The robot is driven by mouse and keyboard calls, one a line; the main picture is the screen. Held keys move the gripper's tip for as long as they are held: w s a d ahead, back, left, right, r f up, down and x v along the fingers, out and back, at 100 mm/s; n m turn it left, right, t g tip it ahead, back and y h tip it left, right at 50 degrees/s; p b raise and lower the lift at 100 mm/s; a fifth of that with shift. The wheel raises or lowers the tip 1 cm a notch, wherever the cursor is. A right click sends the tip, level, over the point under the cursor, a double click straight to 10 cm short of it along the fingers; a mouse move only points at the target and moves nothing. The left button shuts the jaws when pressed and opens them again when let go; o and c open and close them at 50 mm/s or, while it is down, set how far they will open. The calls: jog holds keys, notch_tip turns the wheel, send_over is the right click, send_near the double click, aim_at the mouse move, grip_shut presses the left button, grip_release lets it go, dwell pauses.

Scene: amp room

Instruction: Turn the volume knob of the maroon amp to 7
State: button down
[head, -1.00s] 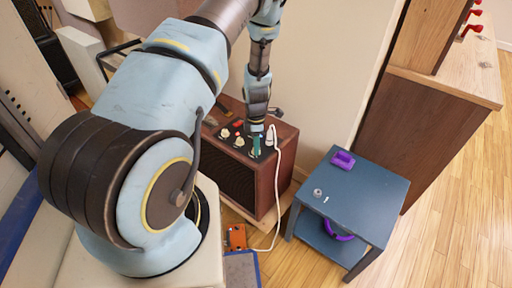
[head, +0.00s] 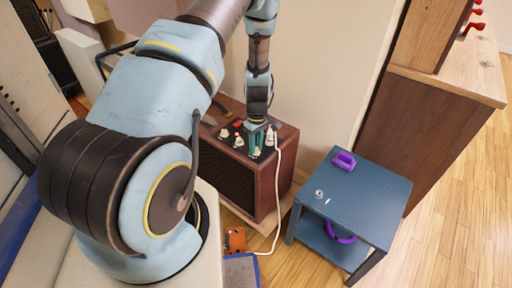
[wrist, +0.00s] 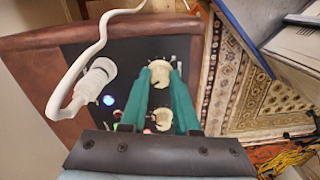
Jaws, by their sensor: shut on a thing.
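The maroon amp (head: 285,180) stands on the floor with its black control panel facing up. My gripper (head: 255,153) reaches down onto the panel from above. In the wrist view, the two green fingers of my gripper (wrist: 161,72) are shut on a cream knob (wrist: 160,75), one fingertip on each side. A second cream knob (wrist: 163,119) shows between the fingers, nearer the palm. The knob markings and pointer are too small or hidden to read, so I cannot tell the setting.
A white plug (wrist: 97,78) with a loose white cable (head: 278,205) stands in the panel beside my fingers. A blue side table (head: 365,190) with purple items is to the right. An orange pedal (head: 236,239) lies in front of the amp. A patterned rug (wrist: 235,85) shows beside it.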

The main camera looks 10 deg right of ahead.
jog(key=m, duration=0.4)
jog(key=shift+m+b, duration=0.3)
jog(key=shift+b, duration=0.1)
jog(key=m, duration=0.3)
jog(key=shift+m, duration=0.4)
jog(key=m, duration=0.4)
jog(key=shift+b, duration=0.4)
jog(key=shift+m, duration=1.8)
jog(key=shift+t, duration=0.3)
jog(key=c, duration=0.7)
grip_release()
jog(key=shift+a, duration=0.1)
jog(key=shift+o, duration=0.2)
jog(key=shift+r, duration=0.1)
notch_tip(320, 180, up, 11)
jog(key=shift+f, duration=0.2)
